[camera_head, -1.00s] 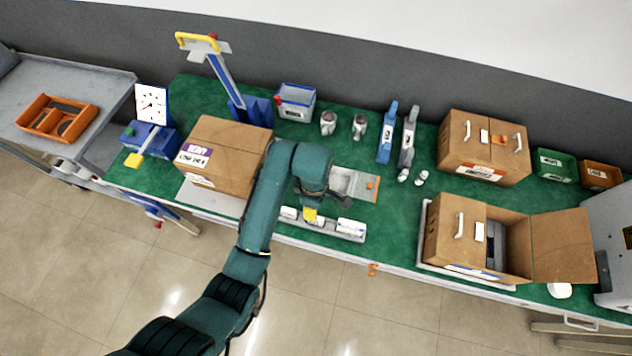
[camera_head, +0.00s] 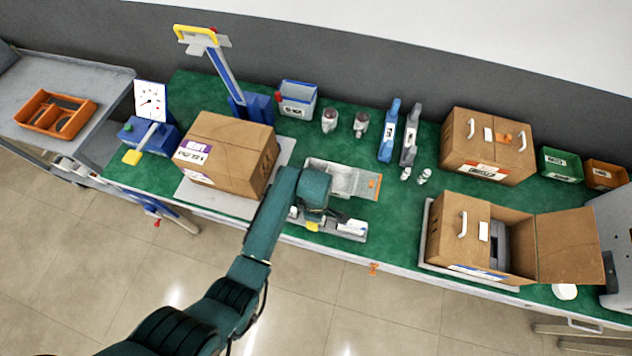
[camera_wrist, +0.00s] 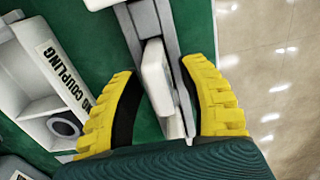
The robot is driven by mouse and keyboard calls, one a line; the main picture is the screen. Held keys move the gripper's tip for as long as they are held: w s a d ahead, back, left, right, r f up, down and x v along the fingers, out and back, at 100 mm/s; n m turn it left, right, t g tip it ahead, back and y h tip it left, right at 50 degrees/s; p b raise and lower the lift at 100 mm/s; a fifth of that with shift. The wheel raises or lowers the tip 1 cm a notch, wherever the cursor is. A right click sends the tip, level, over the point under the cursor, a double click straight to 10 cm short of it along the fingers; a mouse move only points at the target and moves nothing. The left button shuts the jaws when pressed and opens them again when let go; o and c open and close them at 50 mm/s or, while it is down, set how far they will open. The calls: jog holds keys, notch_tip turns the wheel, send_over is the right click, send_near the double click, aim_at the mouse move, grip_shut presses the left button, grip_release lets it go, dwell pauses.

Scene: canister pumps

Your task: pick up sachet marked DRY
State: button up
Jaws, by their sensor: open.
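A narrow grey rack (camera_head: 340,236) lies at the bench's front edge and holds white sachets. One white sachet (camera_wrist: 156,75) stands on edge between my fingers in the wrist view. No marking on it is readable, so I cannot tell whether it is the DRY one. Another white sachet (camera_head: 352,227) shows at the rack's right end, its print too small to read. My gripper (camera_wrist: 162,68) is open, with one yellow finger on each side of the middle sachet. In the head view my gripper (camera_head: 313,226) is low at the rack, and my arm hides much of it.
A grey compartment tray (camera_head: 352,181) is just behind the rack; its label reads partly "COUPLING" in the wrist view. A closed carton (camera_head: 225,155) stands left and an open carton (camera_head: 458,235) right. Green bench surface (camera_head: 395,225) is clear between rack and open carton.

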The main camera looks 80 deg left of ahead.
grip_shut()
jog(key=shift+r, duration=0.1)
